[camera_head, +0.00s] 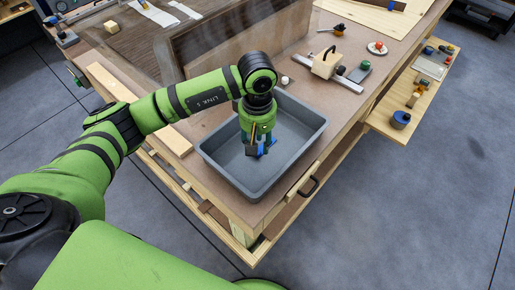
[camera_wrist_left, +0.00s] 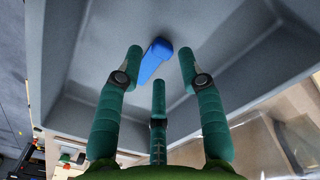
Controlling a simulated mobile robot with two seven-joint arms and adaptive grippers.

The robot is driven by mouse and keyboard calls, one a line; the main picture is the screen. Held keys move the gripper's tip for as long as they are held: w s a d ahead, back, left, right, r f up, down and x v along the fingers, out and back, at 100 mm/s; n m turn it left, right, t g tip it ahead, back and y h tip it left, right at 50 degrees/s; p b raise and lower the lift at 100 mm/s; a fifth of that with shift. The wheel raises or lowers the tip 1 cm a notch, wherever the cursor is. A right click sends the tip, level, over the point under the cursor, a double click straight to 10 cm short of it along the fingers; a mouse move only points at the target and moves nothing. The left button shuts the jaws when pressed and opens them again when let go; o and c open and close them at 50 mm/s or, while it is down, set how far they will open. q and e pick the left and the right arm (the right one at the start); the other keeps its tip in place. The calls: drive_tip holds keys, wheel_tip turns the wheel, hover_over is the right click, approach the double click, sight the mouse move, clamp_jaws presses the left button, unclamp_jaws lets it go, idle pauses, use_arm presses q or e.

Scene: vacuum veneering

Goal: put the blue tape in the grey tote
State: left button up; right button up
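The blue tape (camera_wrist_left: 157,55) shows in the left wrist view as a small bright blue piece against the grey tote's inside, just beyond my left fingertips. In the head view it is a small patch of blue (camera_head: 267,148) beside the fingertips, partly hidden by them. The grey tote (camera_head: 296,173) is an open, shallow rectangular bin at the table's near corner. My left gripper (camera_head: 258,150) points down inside the tote's outline. Its three fingers (camera_wrist_left: 160,62) are spread apart around the tape's near side. I cannot tell whether the tape touches the tote floor. My right gripper is not in view.
A wooden block on a metal bar (camera_head: 325,65) lies behind the tote, near a small white ball (camera_head: 285,80). A brown upright panel (camera_head: 240,40) stands behind my arm. A side shelf (camera_head: 385,118) at the right holds several small items. A black drawer handle (camera_head: 309,187) sits at the table's front edge.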

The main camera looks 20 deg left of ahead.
use_arm(q)
wheel_tip(320, 180, up, 9)
drive_tip(key=b, duration=0.2)
drive_tip(key=shift+f, duration=0.15)
